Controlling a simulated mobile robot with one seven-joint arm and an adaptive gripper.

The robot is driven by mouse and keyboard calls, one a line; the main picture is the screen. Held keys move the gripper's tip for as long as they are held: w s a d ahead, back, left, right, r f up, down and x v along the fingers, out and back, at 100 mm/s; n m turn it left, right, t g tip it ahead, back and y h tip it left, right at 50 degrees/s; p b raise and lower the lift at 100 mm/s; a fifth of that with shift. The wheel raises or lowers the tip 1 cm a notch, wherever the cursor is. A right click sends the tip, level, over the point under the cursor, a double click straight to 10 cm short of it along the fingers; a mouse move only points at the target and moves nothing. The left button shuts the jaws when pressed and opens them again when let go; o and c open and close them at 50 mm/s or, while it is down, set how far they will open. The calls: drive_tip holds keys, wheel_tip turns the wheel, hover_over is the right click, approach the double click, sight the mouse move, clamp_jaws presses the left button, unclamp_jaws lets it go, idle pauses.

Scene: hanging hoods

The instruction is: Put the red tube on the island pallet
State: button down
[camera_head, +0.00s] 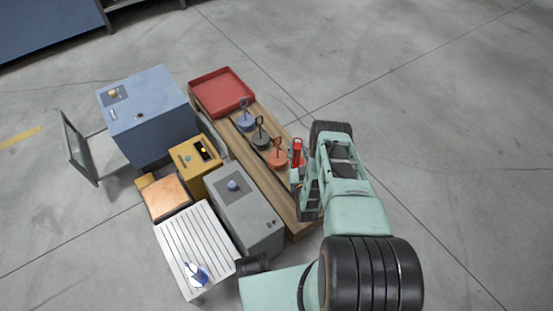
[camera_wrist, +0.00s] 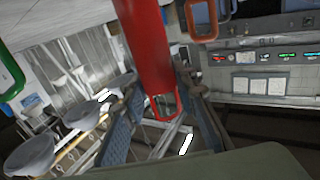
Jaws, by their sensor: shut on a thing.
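The red tube (camera_head: 297,150) is in my gripper (camera_head: 298,172), at the right side of the wooden bench in the head view. In the wrist view the red tube (camera_wrist: 146,45) runs down from the top edge to a red loop between the finger pads of my gripper (camera_wrist: 158,92). The fingers are shut on this lower end; the tube's other end is out of the picture. A white slatted surface (camera_head: 190,245) at the lower left looks like a pallet; I cannot tell for sure that it is the island pallet. A blue and white object sits on its front end.
A red tray (camera_head: 222,92) lies at the bench's (camera_head: 247,150) far end. Blue (camera_head: 245,122), dark (camera_head: 262,141) and orange (camera_head: 278,160) hoods with upright handles stand near the tube. Grey (camera_head: 243,213), yellow (camera_head: 205,178) and blue (camera_head: 150,120) cabinets stand left. Floor to the right is clear.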

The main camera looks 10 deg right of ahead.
sight(296, 163)
wheel_tip(296, 163, down, 10)
drive_tip(key=b, duration=0.5)
drive_tip(key=shift+s+f, duration=0.1)
drive_tip(key=shift+f, duration=0.05)
drive_tip(key=c, duration=1.5)
unclamp_jaws()
drive_tip(key=shift+c, duration=0.2)
drive_tip(key=shift+s, duration=0.2)
